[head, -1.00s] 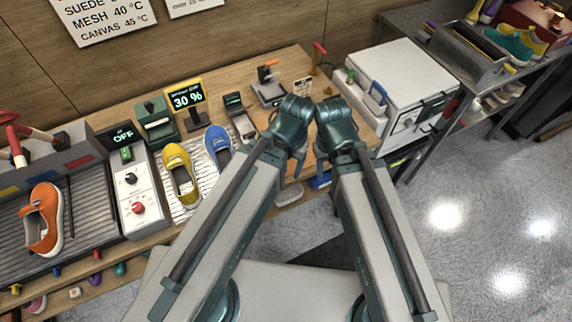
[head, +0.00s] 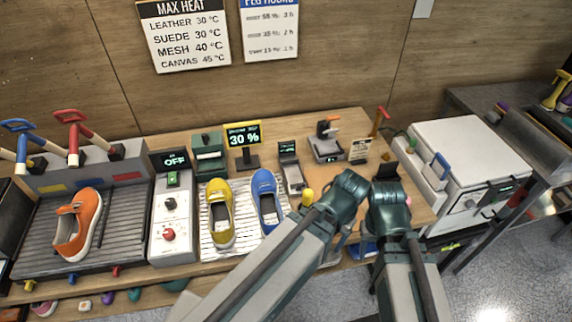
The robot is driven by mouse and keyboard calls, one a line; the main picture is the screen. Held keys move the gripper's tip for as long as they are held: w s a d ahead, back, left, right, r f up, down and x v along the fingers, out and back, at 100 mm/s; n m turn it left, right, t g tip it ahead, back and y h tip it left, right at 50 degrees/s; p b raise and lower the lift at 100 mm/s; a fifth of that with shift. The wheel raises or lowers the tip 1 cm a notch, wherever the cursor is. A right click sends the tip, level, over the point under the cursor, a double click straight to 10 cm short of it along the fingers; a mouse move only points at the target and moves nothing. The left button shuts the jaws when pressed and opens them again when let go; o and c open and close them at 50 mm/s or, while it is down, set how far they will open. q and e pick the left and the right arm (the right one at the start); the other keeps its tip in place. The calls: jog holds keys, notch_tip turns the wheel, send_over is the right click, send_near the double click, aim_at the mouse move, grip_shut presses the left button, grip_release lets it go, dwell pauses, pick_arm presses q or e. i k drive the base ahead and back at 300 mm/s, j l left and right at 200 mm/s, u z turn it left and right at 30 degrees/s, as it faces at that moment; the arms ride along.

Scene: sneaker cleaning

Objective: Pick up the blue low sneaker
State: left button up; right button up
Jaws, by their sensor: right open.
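The blue low sneaker (head: 266,200) lies on a light slatted mat (head: 238,243), toe away from me, right beside the yellow sneaker (head: 220,212). It is in plain view and no gripper touches it. My right gripper (head: 386,171) shows small and dark at the end of my right arm, to the right of the blue sneaker and well apart from it. It is open. My left arm comes in below the blue sneaker and ends to its right; its gripper's jaws are mostly hidden behind the wrist.
An orange sneaker (head: 78,226) lies on a ribbed grey tray (head: 120,232) at the left. A white control box (head: 172,222) stands between. Behind are a 30 % display (head: 243,136), a green device (head: 209,155) and a small scale-like device (head: 325,147). A white cabinet (head: 465,150) is at right.

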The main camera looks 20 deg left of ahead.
aim_at(267, 196)
jog(key=l+u, duration=0.15)
jog(key=u, duration=0.25)
jog(key=k+l+u, duration=0.1)
jog(key=u, duration=0.25)
jog(key=k+l+u, duration=0.1)
jog(key=u, duration=0.3)
